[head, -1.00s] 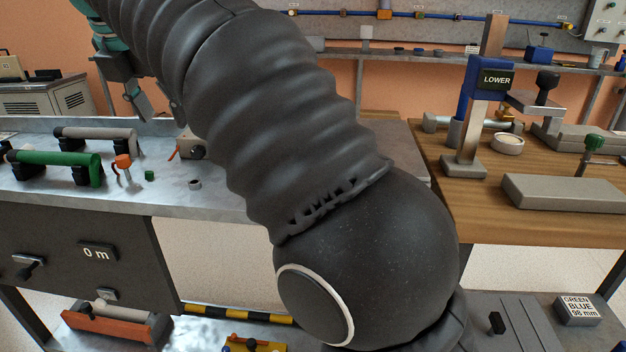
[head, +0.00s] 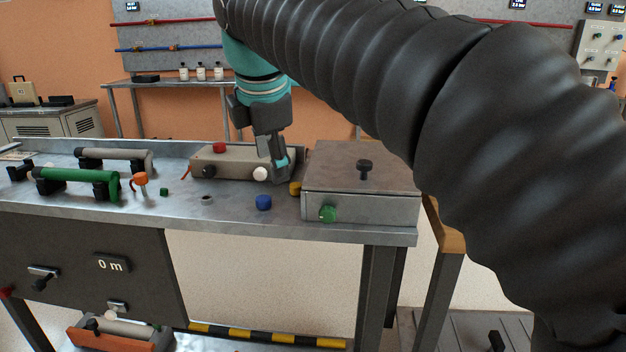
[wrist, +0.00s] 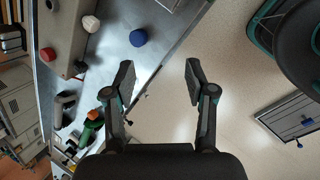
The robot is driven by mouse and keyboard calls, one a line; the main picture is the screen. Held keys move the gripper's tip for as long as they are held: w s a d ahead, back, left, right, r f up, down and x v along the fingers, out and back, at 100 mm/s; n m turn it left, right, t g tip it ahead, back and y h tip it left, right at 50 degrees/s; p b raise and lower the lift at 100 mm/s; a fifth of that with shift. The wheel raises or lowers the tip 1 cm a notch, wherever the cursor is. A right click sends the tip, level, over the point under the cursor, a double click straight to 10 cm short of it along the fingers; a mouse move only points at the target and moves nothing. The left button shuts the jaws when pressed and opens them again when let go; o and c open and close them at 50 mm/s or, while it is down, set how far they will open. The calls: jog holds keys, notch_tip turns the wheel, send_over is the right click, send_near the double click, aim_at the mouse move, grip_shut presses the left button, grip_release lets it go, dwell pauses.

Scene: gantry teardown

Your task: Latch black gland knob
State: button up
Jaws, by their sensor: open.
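Two black knobs show in the head view, and I cannot tell which is the gland knob. One black knob (head: 208,172) is on the front face of a long grey housing (head: 232,158), left of a white knob (head: 261,174). The other black knob (head: 365,168) stands upright on the flat lid of a metal box (head: 350,207). My gripper (head: 277,167) is above the bench by the housing's right end. In the wrist view my gripper (wrist: 159,78) is open and empty, its fingers apart from the housing. A dark knob (wrist: 80,67) shows there on the housing.
A red knob (head: 219,147) tops the housing. A blue knob (head: 264,202), a yellow knob (head: 295,188) and a green knob (head: 327,213) are close by. Green (head: 75,176) and grey (head: 112,153) handled cylinders lie left. Floor (wrist: 215,60) is beyond the bench edge in the wrist view.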

jog(key=s+d+f+m, duration=0.1)
jog(key=d+f+m, duration=0.2)
jog(key=d, duration=0.3)
jog(key=shift+s+d+m, duration=0.35)
jog(key=shift+s+m, duration=0.05)
jog(key=shift+m, duration=0.4)
